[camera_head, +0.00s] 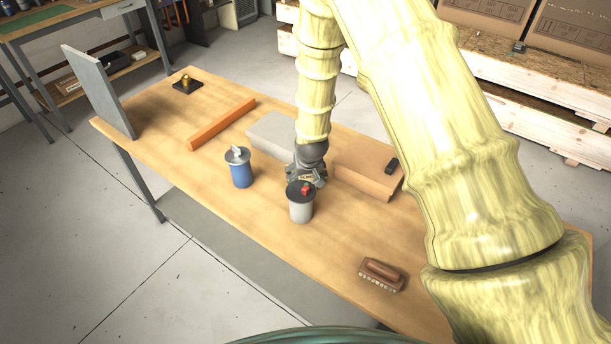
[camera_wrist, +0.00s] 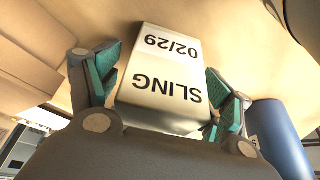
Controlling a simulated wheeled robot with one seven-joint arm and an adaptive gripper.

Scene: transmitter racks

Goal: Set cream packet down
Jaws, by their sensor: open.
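The cream packet (camera_wrist: 165,85) is a pale box with dark "SLING 02/29" lettering, upside down in the wrist view. It stands between the fingers of my gripper (camera_wrist: 163,65), which are spread with their teal pads on either side of it. The packet appears to rest on the wooden table (camera_wrist: 225,35); its lower contact is hidden. In the head view my gripper (camera_head: 305,176) is low over the middle of the table, just behind a white can, and only a small lettered part of the packet (camera_head: 307,178) shows there.
A white can with dark lid and red knob (camera_head: 301,207) stands close in front. A blue can (camera_head: 239,171) is left, a grey box (camera_head: 268,132) behind left, a cardboard box (camera_head: 362,172) right. A brush (camera_head: 381,274) lies front right; an orange bar (camera_head: 222,123) lies farther left.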

